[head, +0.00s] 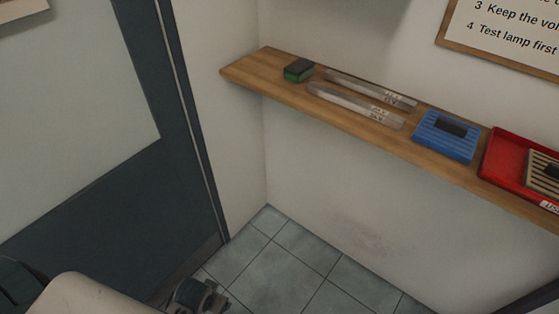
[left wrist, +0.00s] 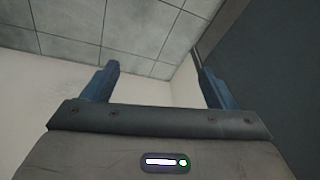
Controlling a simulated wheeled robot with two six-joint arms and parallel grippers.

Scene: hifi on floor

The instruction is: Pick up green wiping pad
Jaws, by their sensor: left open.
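The green wiping pad (head: 298,70) is a small block with a dark top and green sides. It lies near the left end of the wooden wall shelf (head: 249,72) in the head view. In the left wrist view my left gripper (left wrist: 157,78) is open, with its two blue fingers apart and nothing between them. That view shows only walls, a tiled surface and a dark panel, not the pad. A part of my left arm shows at the bottom left of the head view, low and well away from the shelf. My right gripper is not in view.
Right of the pad lie two clear labelled bars (head: 356,105), a blue ribbed pad (head: 446,136) with a dark block on it, and a red tray (head: 503,156) holding a beige ribbed piece. A dark door (head: 130,210) stands left.

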